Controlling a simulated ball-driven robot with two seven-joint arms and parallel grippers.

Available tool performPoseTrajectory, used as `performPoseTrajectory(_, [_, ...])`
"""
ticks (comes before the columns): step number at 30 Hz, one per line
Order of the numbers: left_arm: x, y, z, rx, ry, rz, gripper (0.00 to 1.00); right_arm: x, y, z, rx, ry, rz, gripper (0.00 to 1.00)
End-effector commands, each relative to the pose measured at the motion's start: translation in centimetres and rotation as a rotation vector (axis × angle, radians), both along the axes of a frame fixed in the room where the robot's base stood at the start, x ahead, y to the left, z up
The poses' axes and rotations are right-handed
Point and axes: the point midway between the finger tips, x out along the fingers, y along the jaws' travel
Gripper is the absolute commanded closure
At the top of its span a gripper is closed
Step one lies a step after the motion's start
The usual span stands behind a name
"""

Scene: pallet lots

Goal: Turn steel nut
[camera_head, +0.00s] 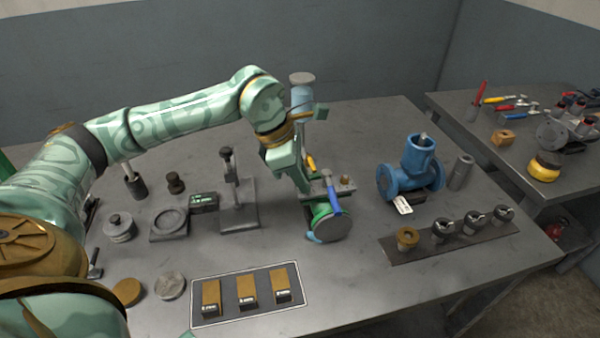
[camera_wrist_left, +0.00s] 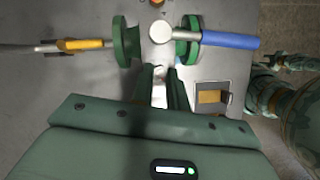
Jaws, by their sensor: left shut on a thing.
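A green flanged valve (camera_head: 325,222) with a blue lever handle (camera_head: 334,199) sits on the grey bench. My left gripper (camera_head: 307,187) reaches down to it from above. In the left wrist view the green flanges (camera_wrist_left: 124,42) lie just past my fingertips (camera_wrist_left: 160,70), and the blue handle (camera_wrist_left: 230,40) points right from a round steel hub. A bright steel piece (camera_wrist_left: 159,92), apparently the steel nut, shows between the fingers, which are shut on it. The fingers hide most of its outline. My right gripper is not in view.
A blue valve body (camera_head: 412,175) stands to the right, behind a dark rail (camera_head: 398,252) of fittings. A tray (camera_head: 204,318) with 3 brown blocks lies in front. A grey stand (camera_head: 238,215) is close on the left. A yellow-handled tool (camera_wrist_left: 85,44) lies beside the valve.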

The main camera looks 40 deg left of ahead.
Motion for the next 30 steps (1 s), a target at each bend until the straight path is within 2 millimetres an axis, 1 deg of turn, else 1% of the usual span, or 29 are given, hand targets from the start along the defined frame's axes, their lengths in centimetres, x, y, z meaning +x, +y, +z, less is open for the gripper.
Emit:
performPoseTrajectory(1, [0.1,0.1,0.5,0.000,-0.003,-0.037,1.00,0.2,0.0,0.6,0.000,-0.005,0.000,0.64])
performPoseTrajectory(15, [0.5,0.2,0.5,0.000,-0.005,-0.478,1.00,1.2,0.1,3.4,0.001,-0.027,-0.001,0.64])
performPoseTrajectory(24, [0.8,0.2,0.4,0.000,-0.005,-0.702,1.00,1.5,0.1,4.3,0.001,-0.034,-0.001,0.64])
performPoseTrajectory(30, [0.8,0.2,0.3,0.001,-0.004,-0.795,1.00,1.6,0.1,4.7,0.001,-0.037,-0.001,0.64])
